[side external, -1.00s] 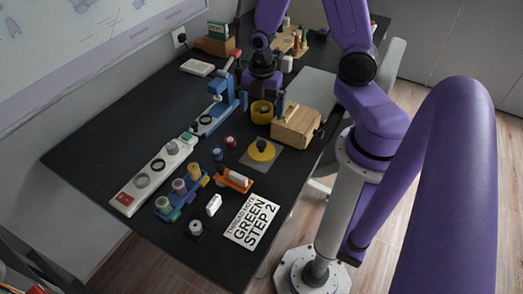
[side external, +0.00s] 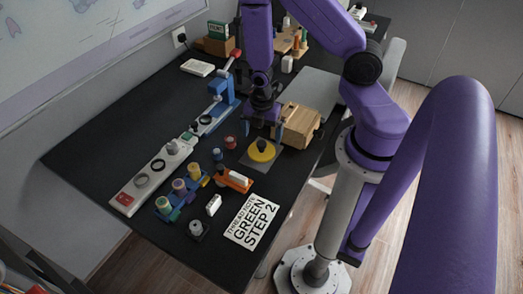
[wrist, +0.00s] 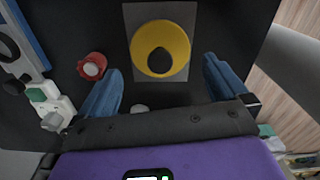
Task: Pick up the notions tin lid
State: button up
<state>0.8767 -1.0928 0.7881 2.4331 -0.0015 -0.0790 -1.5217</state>
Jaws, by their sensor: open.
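The notions tin lid is a round yellow disc (side external: 262,153) with a dark knob on top. It lies flat on a grey square mat (side external: 243,160) on the dark table. In the wrist view the yellow lid (wrist: 178,58) is at top centre, between and a little beyond the fingertips. My gripper (side external: 263,128) is open and empty, above the table just behind the lid. In the wrist view my gripper (wrist: 162,65) shows its two blue fingers spread wide, apart from the lid. The yellow tin is hidden behind my gripper in the side view.
A wooden box (side external: 300,124) stands close right of my gripper. A red spool (wrist: 92,66) lies left of the lid. A blue stand (side external: 222,90), a spool rack (side external: 182,197), an orange tray (side external: 234,181) and a printed card (side external: 251,221) surround the area.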

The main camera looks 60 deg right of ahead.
aim_at(262, 143)
jog(key=shift+a+f, duration=0.15)
jog(key=shift+f, duration=2.55)
jog(key=c, duration=0.7)
